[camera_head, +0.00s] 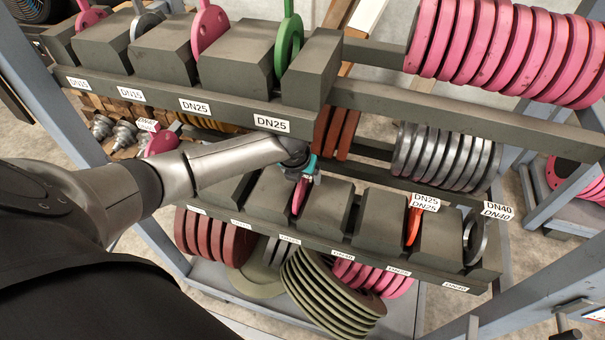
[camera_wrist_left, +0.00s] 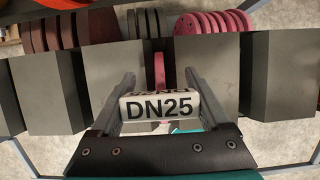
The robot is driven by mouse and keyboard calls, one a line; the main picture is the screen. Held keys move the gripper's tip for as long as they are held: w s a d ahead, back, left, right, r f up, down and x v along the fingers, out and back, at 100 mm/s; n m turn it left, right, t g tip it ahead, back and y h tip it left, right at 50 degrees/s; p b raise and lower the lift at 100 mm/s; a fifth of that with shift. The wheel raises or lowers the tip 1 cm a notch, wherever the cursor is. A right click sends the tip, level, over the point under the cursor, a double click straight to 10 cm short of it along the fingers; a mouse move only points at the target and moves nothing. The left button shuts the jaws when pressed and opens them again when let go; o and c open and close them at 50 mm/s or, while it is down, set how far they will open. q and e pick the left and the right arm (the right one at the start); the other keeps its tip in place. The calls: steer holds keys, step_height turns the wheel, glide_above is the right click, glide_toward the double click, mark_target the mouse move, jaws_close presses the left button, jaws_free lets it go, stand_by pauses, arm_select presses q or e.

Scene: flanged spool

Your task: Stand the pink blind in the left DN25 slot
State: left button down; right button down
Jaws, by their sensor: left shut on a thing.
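The pink blind (camera_head: 298,198) is upright at a gap between two grey blocks of the lower rack (camera_head: 325,207). My left gripper (camera_head: 304,176) is above it, shut on its top part. In the left wrist view, a white DN25 tag (camera_wrist_left: 160,106) lies between the two fingers, and the pink blind (camera_wrist_left: 159,72) shows beyond it between the blocks. The blind's lower edge is hidden, so I cannot tell whether it rests on the slot floor. My right gripper is not in view.
To the right, a red blind (camera_head: 412,226) and a grey blind (camera_head: 475,242) stand in lower-rack slots, beside DN25 and DN40 tags. The upper rack (camera_head: 240,60) holds pink, grey and green blinds. Large pink discs (camera_head: 500,50) hang at upper right; olive discs (camera_head: 325,300) lie below.

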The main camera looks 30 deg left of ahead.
arm_select(q)
steer(key=shift+w+r, duration=0.15)
steer(key=shift+c, duration=1.5)
jaws_free()
steer(key=o, duration=0.3)
steer(key=shift+s+f, duration=0.2)
steer(key=shift+s, duration=0.05)
steer(key=shift+s+r, duration=0.1)
steer(key=shift+r, duration=0.35)
steer(key=shift+p+v, duration=0.3)
steer(key=shift+v, duration=0.9)
steer(key=s+d, duration=0.2)
steer(key=s, duration=0.9)
steer(key=shift+s+d, duration=0.25)
steer(key=shift+d, duration=0.15)
